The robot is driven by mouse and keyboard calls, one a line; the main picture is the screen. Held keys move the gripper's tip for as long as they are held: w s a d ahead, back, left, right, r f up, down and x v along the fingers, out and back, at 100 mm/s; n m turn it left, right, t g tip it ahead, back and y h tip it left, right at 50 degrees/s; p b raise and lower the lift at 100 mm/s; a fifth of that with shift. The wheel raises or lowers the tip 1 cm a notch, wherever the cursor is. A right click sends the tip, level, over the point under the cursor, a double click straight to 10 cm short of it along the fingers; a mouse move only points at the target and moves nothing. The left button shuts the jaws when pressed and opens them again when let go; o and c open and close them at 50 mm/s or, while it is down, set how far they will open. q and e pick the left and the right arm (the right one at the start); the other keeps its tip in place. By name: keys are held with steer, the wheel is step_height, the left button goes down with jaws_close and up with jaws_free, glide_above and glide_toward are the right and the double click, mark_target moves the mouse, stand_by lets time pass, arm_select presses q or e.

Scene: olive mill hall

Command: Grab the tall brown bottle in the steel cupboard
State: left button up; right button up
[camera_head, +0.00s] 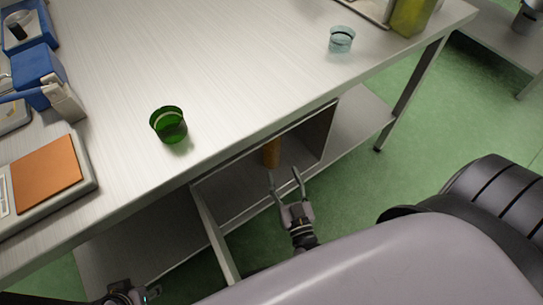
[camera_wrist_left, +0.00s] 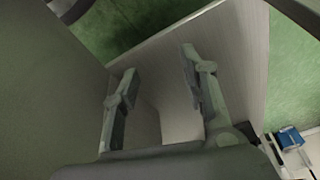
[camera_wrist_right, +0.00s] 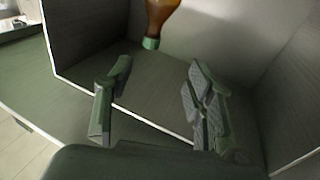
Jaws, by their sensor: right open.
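The brown bottle (camera_head: 271,152) is inside the steel cupboard (camera_head: 318,133) under the table; the tabletop hides part of it in the head view. In the right wrist view the bottle (camera_wrist_right: 160,20) shows amber-brown with a green end, beyond the fingertips and cut off by the frame edge. My right gripper (camera_head: 285,180) is open and empty at the cupboard's open front, in line with the bottle and apart from it. My left gripper (camera_wrist_left: 150,80) is open and empty over a grey surface; in the head view it shows only at the bottom left.
On the tabletop (camera_head: 230,60) stand a green cup (camera_head: 169,125), a clear glass cup (camera_head: 341,40) and a scale with an orange plate (camera_head: 46,173). The cupboard's side walls and the table edge bound the opening. Green floor (camera_head: 430,100) is free at the right.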

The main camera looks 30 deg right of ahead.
step_height(320, 180, up, 3)
steer(key=h+b, duration=0.1)
steer(key=b, duration=0.1)
glide_above(272, 145)
steer(key=s, duration=0.2)
steer(key=shift+m+t, duration=0.3)
steer(key=x, duration=0.2)
steer(key=b+x, duration=0.1)
steer(key=x, duration=0.1)
steer(key=shift+w+d+f, duration=0.1)
steer(key=shift+w+f, duration=0.05)
steer(key=shift+w, duration=0.35)
arm_select(q)
steer(key=w+d+r+t, duration=0.1)
steer(key=w+r+t, duration=0.1)
steer(key=w+t, duration=0.1)
steer(key=w+d+r+t+h, duration=0.1)
steer(key=w+d+r+t, duration=0.1)
steer(key=w, duration=0.4)
steer(key=shift+w+r+t, duration=0.2)
steer(key=shift+r+t, duration=0.1)
steer(key=shift+t, duration=0.1)
arm_select(e)
steer(key=shift+c, duration=0.2)
jaws_close()
